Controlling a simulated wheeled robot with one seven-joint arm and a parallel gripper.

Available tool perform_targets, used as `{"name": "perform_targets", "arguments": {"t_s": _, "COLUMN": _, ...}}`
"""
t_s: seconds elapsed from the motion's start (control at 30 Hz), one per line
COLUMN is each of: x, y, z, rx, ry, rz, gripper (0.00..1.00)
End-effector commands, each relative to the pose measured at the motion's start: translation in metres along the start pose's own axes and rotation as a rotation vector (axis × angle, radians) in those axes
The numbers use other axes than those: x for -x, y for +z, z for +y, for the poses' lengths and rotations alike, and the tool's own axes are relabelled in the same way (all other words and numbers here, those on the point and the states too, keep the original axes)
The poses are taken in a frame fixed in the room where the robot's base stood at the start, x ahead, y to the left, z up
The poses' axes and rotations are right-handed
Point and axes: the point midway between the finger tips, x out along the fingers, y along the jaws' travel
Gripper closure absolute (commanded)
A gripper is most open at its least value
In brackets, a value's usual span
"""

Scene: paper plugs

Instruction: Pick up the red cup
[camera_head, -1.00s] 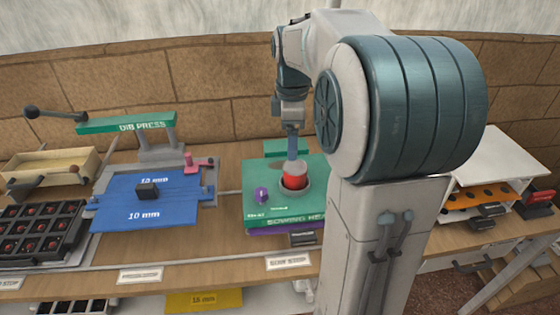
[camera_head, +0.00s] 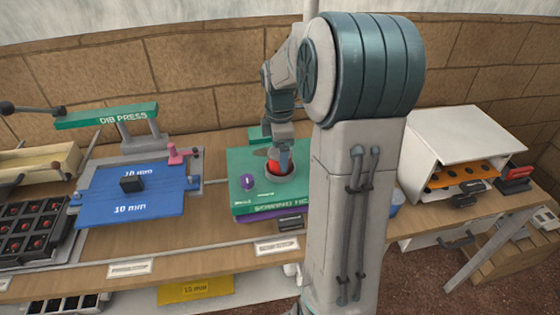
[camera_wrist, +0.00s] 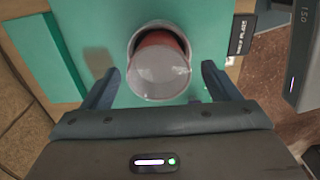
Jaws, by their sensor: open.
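The red cup (camera_head: 273,167) stands in a round grey ring on the green sowing head (camera_head: 240,163). In the wrist view the red cup (camera_wrist: 157,40) shows its red side behind a pale grey round end that faces the camera. My gripper (camera_wrist: 157,85) is open, with one finger on each side of the cup and gaps between the fingers and the cup. In the head view my gripper (camera_head: 284,160) is right at the cup and hides part of it.
A purple knob (camera_head: 246,182) sits on the green plate, left of the cup. A blue plate (camera_head: 130,195) under the dib press (camera_head: 110,116) lies further left. A black tray (camera_head: 35,228) is at far left. A white box (camera_head: 455,140) with an orange tray stands right.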

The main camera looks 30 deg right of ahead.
Motion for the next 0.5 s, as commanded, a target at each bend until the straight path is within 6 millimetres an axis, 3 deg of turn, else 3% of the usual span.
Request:
{"name": "perform_targets", "arguments": {"t_s": 0.2, "x": -0.028, "y": 0.001, "z": 0.0, "rx": 0.002, "ry": -0.002, "rz": 0.0, "gripper": 0.18}}
{"name": "perform_targets", "arguments": {"t_s": 0.47, "x": -0.03, "y": 0.001, "z": 0.001, "rx": 0.001, "ry": 0.0, "rz": 0.0, "gripper": 0.18}}
{"name": "perform_targets", "arguments": {"t_s": 0.5, "x": -0.03, "y": 0.001, "z": 0.001, "rx": 0.001, "ry": 0.0, "rz": 0.0, "gripper": 0.26}}
